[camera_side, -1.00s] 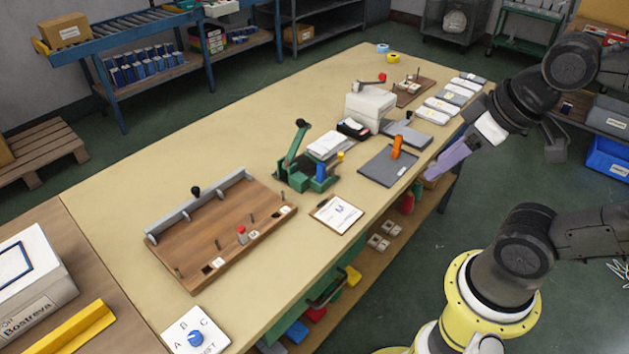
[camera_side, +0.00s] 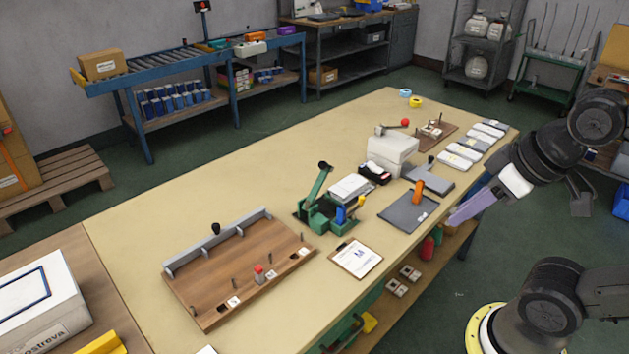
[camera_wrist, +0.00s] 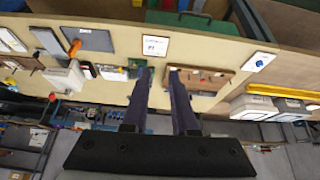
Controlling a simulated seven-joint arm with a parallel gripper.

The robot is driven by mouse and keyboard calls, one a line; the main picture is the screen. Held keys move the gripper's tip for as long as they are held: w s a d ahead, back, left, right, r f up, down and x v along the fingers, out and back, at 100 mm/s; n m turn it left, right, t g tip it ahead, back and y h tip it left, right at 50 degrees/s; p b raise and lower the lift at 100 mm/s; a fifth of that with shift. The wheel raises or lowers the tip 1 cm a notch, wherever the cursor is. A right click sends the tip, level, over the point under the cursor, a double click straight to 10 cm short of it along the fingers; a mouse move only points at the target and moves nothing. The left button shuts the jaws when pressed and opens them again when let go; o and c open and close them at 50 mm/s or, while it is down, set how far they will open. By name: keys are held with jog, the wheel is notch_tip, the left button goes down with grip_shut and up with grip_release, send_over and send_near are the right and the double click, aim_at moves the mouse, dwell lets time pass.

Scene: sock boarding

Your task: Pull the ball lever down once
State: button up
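Two ball-ended levers show in the side view. A green press (camera_side: 318,215) on the table has a raised, tilted lever with a black ball (camera_side: 323,166). Farther back, a red ball (camera_side: 405,122) sits on a roughly level arm at the white box-shaped machine (camera_side: 393,150). My gripper (camera_side: 455,221) has purple fingers and hangs near the table's right edge, apart from both levers. In the wrist view its fingers (camera_wrist: 158,72) stand apart with nothing between them. The green press is partly hidden behind a finger there.
A wooden board (camera_side: 240,270) with a grey rail, pegs and a black knob lies left of the press. A clipboard (camera_side: 356,258) lies in front of the press. A grey tray (camera_side: 395,216) with an orange upright handle lies between press and gripper. The table's far left is clear.

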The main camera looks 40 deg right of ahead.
jog(key=shift+s+d+n, duration=0.1)
jog(key=shift+s+n, duration=0.15)
jog(key=shift+n, duration=0.15)
jog(key=shift+c, duration=1.1)
jog(key=r+n, duration=0.1)
jog(key=w+d+r+n, duration=0.1)
jog(key=r+n+h, duration=0.1)
jog(key=r, duration=0.1)
jog(key=shift+w+d+r, duration=0.1)
jog(key=shift+w+d, duration=0.2)
jog(key=shift+d, duration=0.1)
grip_shut()
jog(key=w+d+r+n+g+h, duration=0.15)
jog(key=w+r+n, duration=0.3)
jog(key=w, duration=0.45)
jog(key=w+d+r+n+g+h, duration=0.15)
jog(key=w+r+n, duration=0.3)
jog(key=w, duration=0.45)
jog(key=w+a+f+n+h, duration=0.2)
jog(key=w+a+f, duration=0.3)
jog(key=w+f, duration=0.3)
jog(key=w+a+f+n+g+h, duration=0.1)
jog(key=w+a+f+n, duration=0.3)
jog(key=w+a+f, duration=0.2)
jog(key=w+f, duration=0.2)
jog(key=w, duration=0.1)
jog(key=shift+w+a+f+g+h, duration=0.15)
jog(key=shift+w+g+h, duration=0.15)
jog(key=shift+w+h, duration=0.1)
